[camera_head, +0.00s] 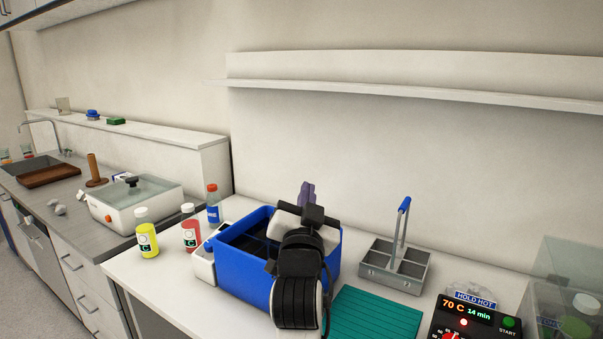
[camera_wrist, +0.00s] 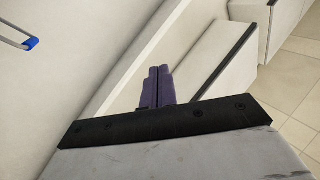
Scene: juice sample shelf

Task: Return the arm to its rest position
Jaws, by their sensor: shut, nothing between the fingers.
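My gripper (camera_head: 307,188) is in the middle of the head view, with its purple fingers pointing up above the blue crate (camera_head: 256,286). In the wrist view my gripper (camera_wrist: 158,75) shows its two purple fingers side by side, shut with nothing between them. My black and white arm stands in front of the crate and hides part of it and of what lies inside. The fingers appear clear of any object.
Yellow (camera_head: 147,238) and red (camera_head: 190,232) bottles stand left of the crate, with a blue bottle (camera_head: 213,206) behind. A grey caddy (camera_head: 394,267), green mat (camera_head: 374,314) and heater panel (camera_head: 468,318) are right. A wall shelf (camera_head: 400,91) hangs above.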

